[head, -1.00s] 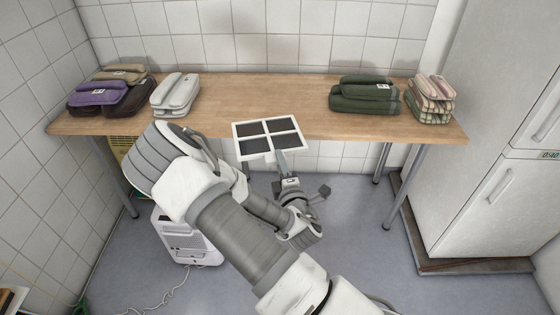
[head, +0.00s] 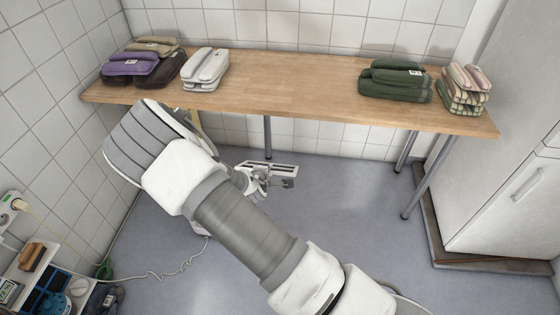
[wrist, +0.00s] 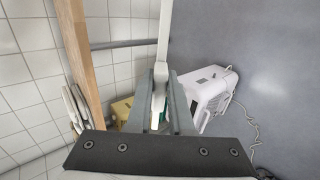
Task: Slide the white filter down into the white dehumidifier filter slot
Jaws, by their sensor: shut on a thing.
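The white filter (wrist: 164,30) shows edge-on in the wrist view as a narrow upright white strip. My gripper (wrist: 160,80) is shut on its handle end. In the head view my gripper is partly hidden by my arm, and the filter (head: 281,167) appears there as a thin, strongly foreshortened frame below the table's front edge. The white dehumidifier (wrist: 207,88) stands on the floor to the right of the gripper in the wrist view, apart from the filter. My arm hides most of it in the head view. I cannot make out its slot clearly.
A wooden table (head: 300,92) with folded towel stacks runs along the tiled wall. Its metal leg (head: 267,137) stands near the gripper. A pale cable (head: 160,276) lies on the floor at left, near a small shelf (head: 50,285).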

